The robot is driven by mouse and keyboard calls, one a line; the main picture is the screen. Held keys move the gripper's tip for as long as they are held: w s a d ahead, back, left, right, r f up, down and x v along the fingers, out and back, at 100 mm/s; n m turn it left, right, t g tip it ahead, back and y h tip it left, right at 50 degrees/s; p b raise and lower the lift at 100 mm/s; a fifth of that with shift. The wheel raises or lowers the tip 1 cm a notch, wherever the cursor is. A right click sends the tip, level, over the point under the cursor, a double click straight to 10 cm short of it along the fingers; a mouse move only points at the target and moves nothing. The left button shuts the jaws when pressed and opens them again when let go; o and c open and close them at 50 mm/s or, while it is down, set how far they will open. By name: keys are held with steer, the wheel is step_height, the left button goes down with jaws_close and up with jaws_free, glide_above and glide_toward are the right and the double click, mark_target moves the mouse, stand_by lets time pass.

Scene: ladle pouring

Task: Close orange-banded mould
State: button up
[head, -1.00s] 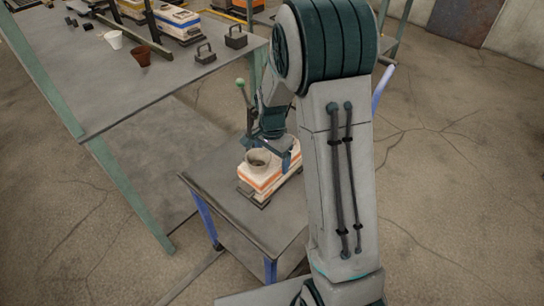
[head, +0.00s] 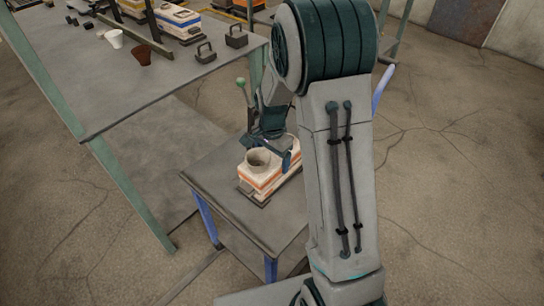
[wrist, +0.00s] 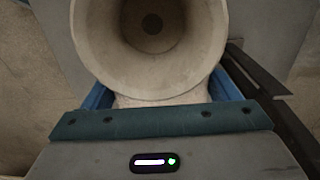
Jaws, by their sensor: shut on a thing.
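The orange-banded mould (head: 262,184) sits on the small table, a pale block with orange stripes. A pale round cup (head: 258,157) stands at its top, open upward. My gripper (head: 279,153) is at the top of the mould, with a dark blue finger beside the cup. In the wrist view the cup (wrist: 150,70) fills the top middle, and I look down into its hollow. Blue fingers show on both sides of it, shut on it. The finger tips are mostly hidden behind the cup. Whether a gap lies between the mould's parts is too small to tell.
The small table (head: 215,195) has bare top to the left and front of the mould. A post with a green knob (head: 240,82) rises behind it. The larger bench (head: 110,95) at upper left bears cups, weights and other banded moulds.

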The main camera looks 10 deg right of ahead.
steer(key=shift+f+b, duration=0.35)
steer(key=shift+f, duration=0.15)
stand_by(0.5)
steer(key=o, duration=1.7)
steer(key=shift+f, duration=0.1)
steer(key=shift+r, duration=0.45)
steer(key=r, duration=0.3)
steer(key=d+r+p, duration=0.1)
steer(key=shift+s+r, duration=0.15)
steer(key=shift+s, duration=0.1)
steer(key=s+d+r, duration=0.1)
steer(key=d+r, duration=0.1)
steer(key=d, duration=0.1)
steer(key=s+d+r, duration=0.2)
steer(key=d, duration=0.1)
steer(key=s+d+r, duration=0.2)
steer(key=d, duration=0.1)
steer(key=shift+s+p, duration=0.25)
steer(key=shift+p, duration=0.1)
